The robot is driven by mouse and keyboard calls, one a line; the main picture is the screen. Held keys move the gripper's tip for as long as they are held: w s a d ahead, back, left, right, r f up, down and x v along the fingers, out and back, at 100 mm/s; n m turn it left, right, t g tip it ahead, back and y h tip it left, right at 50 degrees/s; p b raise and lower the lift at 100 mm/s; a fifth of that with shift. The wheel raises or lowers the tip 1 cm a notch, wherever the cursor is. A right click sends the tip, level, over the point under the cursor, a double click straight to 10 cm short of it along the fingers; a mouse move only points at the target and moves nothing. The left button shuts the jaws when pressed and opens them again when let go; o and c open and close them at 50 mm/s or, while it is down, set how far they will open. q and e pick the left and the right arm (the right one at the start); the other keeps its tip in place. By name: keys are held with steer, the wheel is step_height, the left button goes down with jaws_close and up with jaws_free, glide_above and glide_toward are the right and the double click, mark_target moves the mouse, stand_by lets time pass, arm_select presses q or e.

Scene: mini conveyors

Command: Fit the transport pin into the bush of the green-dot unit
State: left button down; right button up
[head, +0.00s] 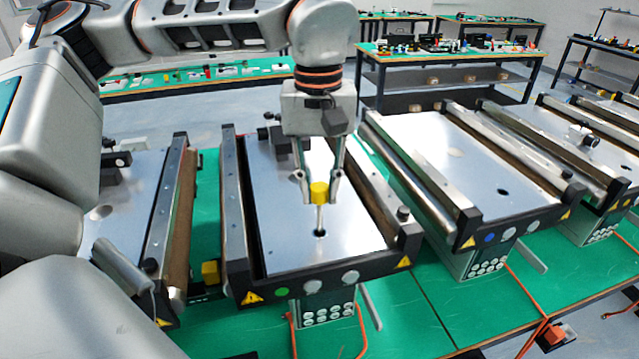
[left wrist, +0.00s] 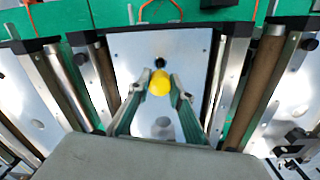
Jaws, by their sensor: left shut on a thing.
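My left gripper (head: 319,180) is shut on the yellow head of the transport pin (head: 319,194) and holds it upright. The pin's metal shank points down to the dark bush (head: 320,233) in the plate of the green-dot unit (head: 284,255). The green dot (head: 282,292) is on that unit's front edge. In the head view the shank's tip meets the bush or hangs just over it; I cannot tell which. In the left wrist view the yellow head (left wrist: 160,82) sits between the fingertips, and the bush (left wrist: 160,62) shows just beyond it. My right gripper is not in view.
A blue-dot unit (head: 490,238) stands to the right with its own dark hole (head: 502,192). Another unit stands close on the left. A small knob (head: 403,213) rises at the green-dot unit's right front corner. Orange cables hang in front.

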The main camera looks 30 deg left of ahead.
mark_target(319, 204)
arm_select(q)
steer(key=shift+f+b, duration=0.8)
steer(key=shift+f, duration=1.1)
stand_by(0.3)
steer(key=c, duration=1.7)
jaws_free()
steer(key=o, duration=0.5)
steer(key=shift+o, duration=0.2)
step_height(319, 204, up, 3)
steer(key=p, duration=0.2)
steer(key=shift+f+p, duration=0.2)
steer(key=shift+p, duration=0.2)
steer(key=shift+r, duration=2.2)
